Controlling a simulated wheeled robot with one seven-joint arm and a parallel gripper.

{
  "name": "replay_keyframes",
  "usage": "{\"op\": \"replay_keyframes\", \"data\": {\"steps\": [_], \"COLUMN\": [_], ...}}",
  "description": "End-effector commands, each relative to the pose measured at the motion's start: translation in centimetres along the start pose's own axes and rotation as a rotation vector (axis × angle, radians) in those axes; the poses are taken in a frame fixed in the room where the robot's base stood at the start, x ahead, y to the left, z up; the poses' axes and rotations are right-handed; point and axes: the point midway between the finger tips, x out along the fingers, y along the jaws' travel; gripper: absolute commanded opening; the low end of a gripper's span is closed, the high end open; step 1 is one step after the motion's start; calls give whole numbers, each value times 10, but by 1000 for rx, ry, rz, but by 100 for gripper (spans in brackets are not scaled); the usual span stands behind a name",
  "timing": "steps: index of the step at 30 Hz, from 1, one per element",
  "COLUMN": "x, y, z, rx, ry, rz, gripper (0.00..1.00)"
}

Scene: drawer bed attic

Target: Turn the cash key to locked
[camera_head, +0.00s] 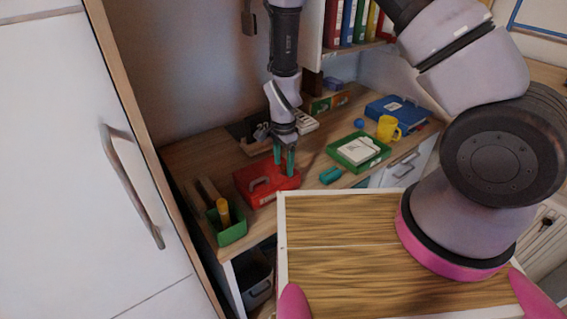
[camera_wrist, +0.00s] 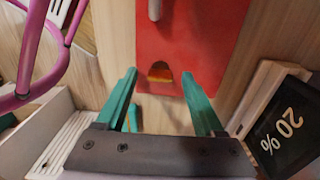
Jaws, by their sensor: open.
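The red cash box (camera_head: 258,192) lies on the wooden desk, with a grey handle on top. In the wrist view its red face (camera_wrist: 205,32) fills the upper middle, and the grey handle (camera_wrist: 154,10) shows at the top edge. A small brass-orange piece (camera_wrist: 160,73) sits in a dark rounded spot near the box's edge. It may be the key or its lock, but its turn position cannot be read. My gripper (camera_head: 284,165) is over the box's right part in the head view. Its teal fingers (camera_wrist: 163,88) are apart, with the brass piece between and just beyond their tips, and nothing held.
A black "20 %" sign (camera_wrist: 286,125) stands close to the right of my gripper in the wrist view. A green tray (camera_head: 341,156) with white cards, a yellow mug (camera_head: 388,128) and a teal object (camera_head: 330,175) are to the right. A green bin (camera_head: 231,231) stands front left.

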Motion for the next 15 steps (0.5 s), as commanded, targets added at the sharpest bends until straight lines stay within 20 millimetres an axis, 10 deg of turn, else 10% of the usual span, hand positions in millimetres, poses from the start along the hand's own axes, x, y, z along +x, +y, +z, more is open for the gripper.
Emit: {"op": "replay_keyframes", "data": {"steps": [8,15], "x": [2,2], "y": [0,0], "z": [0,0], "rx": [0,-1], "ry": [0,0], "rz": [-1,-1], "gripper": [70,0]}}
